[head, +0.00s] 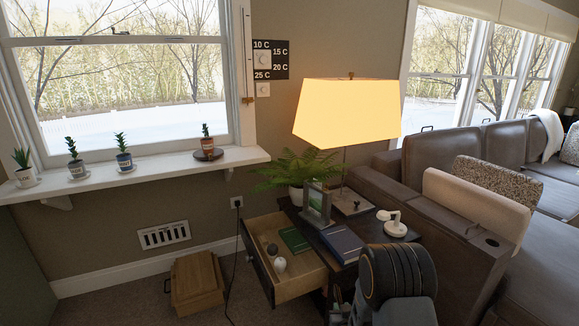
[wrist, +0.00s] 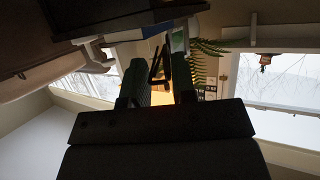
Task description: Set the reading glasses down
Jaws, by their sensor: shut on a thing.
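My gripper (wrist: 159,78) shows in the wrist view, its two dark fingers pointing up the picture. It is shut on the reading glasses (wrist: 155,68), a thin dark frame seen between the fingertips against bright light. The lenses cannot be made out. In the head view my arm is at the bottom, in front of the dark side table (head: 345,262); the glasses are not seen there, and my arm hides part of the table's front.
The side table holds a lamp (head: 347,110), a fern (head: 295,170), a picture frame (head: 317,205), a dark blue book (head: 343,243) and a white object (head: 394,226). Its open drawer (head: 303,283) juts left, holding a green book (head: 294,239) and small items. A sofa (head: 440,235) stands close right.

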